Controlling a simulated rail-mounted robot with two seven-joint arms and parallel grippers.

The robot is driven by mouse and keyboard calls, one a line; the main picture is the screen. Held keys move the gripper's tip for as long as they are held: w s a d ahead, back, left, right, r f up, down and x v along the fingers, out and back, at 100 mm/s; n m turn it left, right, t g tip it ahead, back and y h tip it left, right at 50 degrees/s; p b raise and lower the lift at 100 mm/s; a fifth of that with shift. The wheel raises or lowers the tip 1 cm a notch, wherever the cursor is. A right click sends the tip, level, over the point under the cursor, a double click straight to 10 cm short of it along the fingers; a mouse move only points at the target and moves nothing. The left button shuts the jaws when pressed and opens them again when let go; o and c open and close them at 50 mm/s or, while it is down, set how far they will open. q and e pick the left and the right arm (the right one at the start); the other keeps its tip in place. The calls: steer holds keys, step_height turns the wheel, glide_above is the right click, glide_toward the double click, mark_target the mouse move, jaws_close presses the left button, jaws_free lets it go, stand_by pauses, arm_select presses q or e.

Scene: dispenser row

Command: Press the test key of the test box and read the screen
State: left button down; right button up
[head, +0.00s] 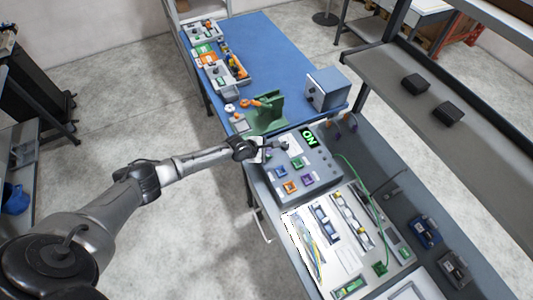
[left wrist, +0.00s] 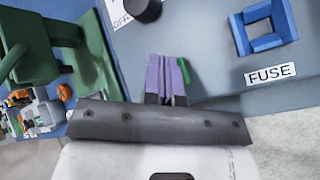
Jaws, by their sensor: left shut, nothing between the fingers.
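The grey test box (head: 322,171) stands on the bench. Its small dark screen (head: 309,138) shows ON in bright green. Coloured square frames sit on its top: blue (head: 298,163), orange (head: 290,187) and purple (head: 307,178). My left gripper (head: 266,149) is shut and empty at the box's upper left corner. In the left wrist view, its fingers (left wrist: 166,82) show with purple and a little green at the tips; I cannot tell whether they touch a key. A blue frame (left wrist: 263,28) labelled FUSE is to their right. No test label is readable. My right gripper is out of view.
A green fixture (head: 266,116) stands just behind the box, with a blue-grey box (head: 327,89) behind right. Grey trays of parts (head: 228,76) lie on the blue table. A panel with wiring (head: 345,235) lies in front; a grey shelf (head: 400,85) is at right.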

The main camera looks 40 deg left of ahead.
arm_select(q)
steer(key=shift+f, duration=0.25)
stand_by(0.5)
steer(key=shift+r+p, duration=0.85)
steer(key=shift+p, duration=0.15)
steer(key=shift+r, duration=0.15)
step_height(320, 180, up, 5)
steer(key=p, duration=0.5)
steer(key=shift+p, duration=0.3)
